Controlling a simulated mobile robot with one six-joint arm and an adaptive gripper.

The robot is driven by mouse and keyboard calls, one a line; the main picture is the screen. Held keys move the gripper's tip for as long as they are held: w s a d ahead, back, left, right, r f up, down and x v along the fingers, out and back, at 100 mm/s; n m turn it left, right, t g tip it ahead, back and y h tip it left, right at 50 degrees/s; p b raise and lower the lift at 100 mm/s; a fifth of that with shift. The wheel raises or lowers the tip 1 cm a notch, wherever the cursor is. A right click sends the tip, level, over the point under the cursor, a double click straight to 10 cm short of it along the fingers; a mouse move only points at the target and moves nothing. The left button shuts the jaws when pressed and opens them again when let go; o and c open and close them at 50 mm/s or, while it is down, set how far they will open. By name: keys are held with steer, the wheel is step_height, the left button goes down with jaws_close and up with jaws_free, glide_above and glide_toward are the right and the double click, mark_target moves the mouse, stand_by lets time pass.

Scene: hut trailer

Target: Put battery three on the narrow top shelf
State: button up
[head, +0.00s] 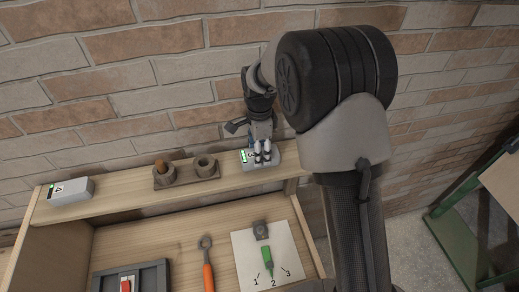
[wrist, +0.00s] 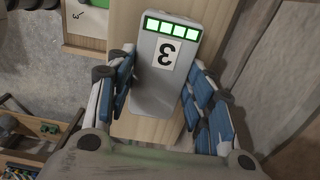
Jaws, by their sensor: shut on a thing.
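Battery three (head: 246,157) is a light grey block with a row of green lights and a label "3". In the wrist view, battery three (wrist: 165,75) lies between the blue-padded fingers of my gripper (wrist: 158,100). In the head view my gripper (head: 263,153) is shut on it from above and hides part of it. The battery is over the right end of the narrow top shelf (head: 120,197), a pale wooden board along the brick wall. I cannot tell whether its underside touches the wood.
Battery four (head: 70,191) lies at the shelf's left end. A dark holder (head: 187,174) with two round cups stands between. Below are a dark tray (head: 132,278), an orange-handled wrench (head: 208,273) and a paper dial sheet (head: 290,240). A green frame (head: 455,225) stands right.

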steer(key=o, duration=1.3)
step_height(320, 180, up, 12)
steer(key=s+d+r+n+t, duration=0.1)
steer(key=s+d+r+n, duration=0.3)
steer(key=s+r, duration=0.25)
steer(key=s+d+n+t, duration=0.1)
steer(key=s+d+n, duration=0.1)
steer(key=s+n, duration=0.2)
steer(key=s+d+n+t, duration=0.1)
steer(key=s+d+n, duration=0.2)
steer(key=s, duration=0.8)
steer(key=s+d+n+t, duration=0.1)
steer(key=s+d+n, duration=0.2)
steer(key=s, duration=0.5)
steer(key=shift+s+r+n+t, duration=0.1)
steer(key=shift+r+n+t, duration=0.25)
steer(key=shift+n, duration=0.55)
